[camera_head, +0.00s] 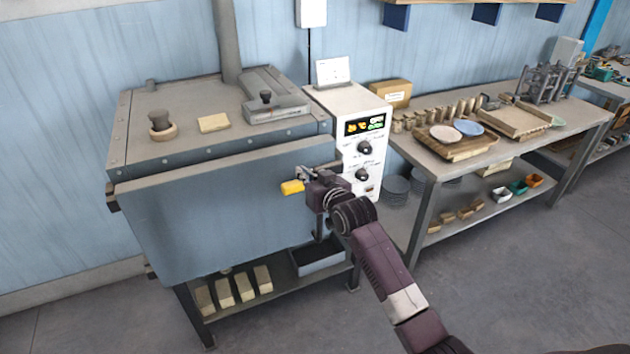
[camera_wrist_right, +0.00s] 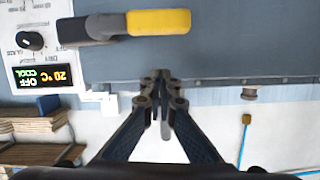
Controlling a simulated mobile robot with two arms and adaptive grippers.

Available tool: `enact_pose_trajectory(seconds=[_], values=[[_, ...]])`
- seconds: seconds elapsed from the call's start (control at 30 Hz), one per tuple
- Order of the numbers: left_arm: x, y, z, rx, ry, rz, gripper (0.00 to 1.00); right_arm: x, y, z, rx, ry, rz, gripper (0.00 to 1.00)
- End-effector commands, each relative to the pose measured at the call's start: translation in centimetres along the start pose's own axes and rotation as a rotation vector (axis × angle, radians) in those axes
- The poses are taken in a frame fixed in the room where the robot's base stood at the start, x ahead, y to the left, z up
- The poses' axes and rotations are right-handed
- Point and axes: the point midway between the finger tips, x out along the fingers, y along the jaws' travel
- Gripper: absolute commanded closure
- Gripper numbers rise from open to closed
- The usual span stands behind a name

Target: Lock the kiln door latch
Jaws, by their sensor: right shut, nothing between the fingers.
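The kiln door (camera_head: 215,220) is a large blue-grey panel on the front of the kiln and looks closed or nearly so. The latch has a yellow handle (camera_head: 292,187) at the door's right edge. In the right wrist view the yellow grip (camera_wrist_right: 158,22) lies level, joined to a dark grey arm (camera_wrist_right: 88,28). My right gripper (camera_head: 314,182) is at the latch in the head view, partly covering it. In the wrist view its fingertips (camera_wrist_right: 161,76) are together and empty, apart from the yellow grip. My left gripper is not in view.
The white control box (camera_head: 350,112) stands close to the right of the latch and my gripper. A workbench (camera_head: 440,180) with pottery and boards is farther right. Under the kiln, a shelf holds bricks (camera_head: 243,284) and a dark tray (camera_head: 320,258). The floor in front is clear.

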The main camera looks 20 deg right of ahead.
Motion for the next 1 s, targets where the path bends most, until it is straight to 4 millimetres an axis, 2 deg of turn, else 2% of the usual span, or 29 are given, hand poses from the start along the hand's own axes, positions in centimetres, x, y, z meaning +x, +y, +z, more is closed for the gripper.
enact_pose_trajectory(seconds=[0.3, 0.5, 0.7, 1.0], values=[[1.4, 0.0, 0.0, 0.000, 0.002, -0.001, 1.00, -4.6, 0.0, 0.1, -0.001, 0.003, 0.001, 1.00], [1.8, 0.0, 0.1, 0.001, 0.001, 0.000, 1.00, -6.5, -0.1, 0.0, -0.001, 0.003, 0.001, 1.00], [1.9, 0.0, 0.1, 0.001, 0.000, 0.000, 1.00, -7.2, -0.1, -0.1, -0.001, 0.002, 0.001, 1.00], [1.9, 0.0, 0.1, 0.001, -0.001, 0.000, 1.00, -7.2, -0.1, -0.1, -0.001, 0.003, 0.001, 1.00]])
